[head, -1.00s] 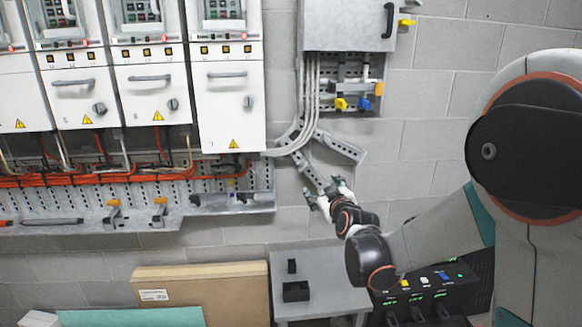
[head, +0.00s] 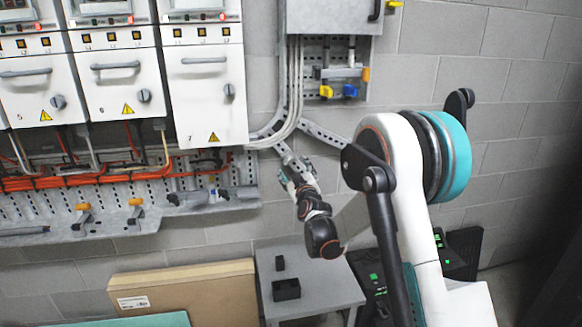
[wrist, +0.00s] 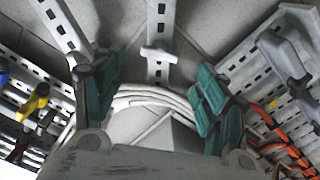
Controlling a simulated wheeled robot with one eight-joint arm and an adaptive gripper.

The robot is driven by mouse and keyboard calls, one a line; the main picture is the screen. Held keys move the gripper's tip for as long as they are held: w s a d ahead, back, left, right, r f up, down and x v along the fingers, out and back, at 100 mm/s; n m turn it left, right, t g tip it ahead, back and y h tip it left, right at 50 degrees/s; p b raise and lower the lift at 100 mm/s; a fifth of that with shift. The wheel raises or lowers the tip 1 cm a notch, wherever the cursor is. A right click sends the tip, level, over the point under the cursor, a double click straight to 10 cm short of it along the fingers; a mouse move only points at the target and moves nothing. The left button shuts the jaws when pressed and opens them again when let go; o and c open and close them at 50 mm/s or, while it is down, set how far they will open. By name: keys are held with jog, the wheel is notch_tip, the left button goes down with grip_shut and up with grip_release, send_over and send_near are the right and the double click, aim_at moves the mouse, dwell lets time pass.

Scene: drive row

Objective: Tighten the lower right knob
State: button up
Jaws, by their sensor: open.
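My gripper (head: 294,174) is open in front of the wall, below the grey conduits, with no object between its fingers. In the wrist view its two green-padded fingers (wrist: 158,82) stand wide apart. A pale T-shaped knob (wrist: 158,54) sits on a slotted strut (wrist: 158,15) beyond them, roughly centred between the fingers and apart from both. I cannot make this knob out clearly in the head view. I cannot tell which knob is the lower right one.
Yellow (head: 325,91) and blue (head: 350,90) clamps hang under the grey box (head: 328,18). A perforated tray (head: 110,222) with orange cables (head: 60,182) runs along the left. A grey table (head: 325,285) and cardboard box (head: 190,290) stand below.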

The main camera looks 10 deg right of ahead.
aim_at(291, 162)
jog(key=w+b, duration=0.1)
jog(key=w, duration=0.5)
jog(key=shift+w+b, duration=0.3)
jog(key=shift+w, duration=0.05)
jog(key=c, duration=1)
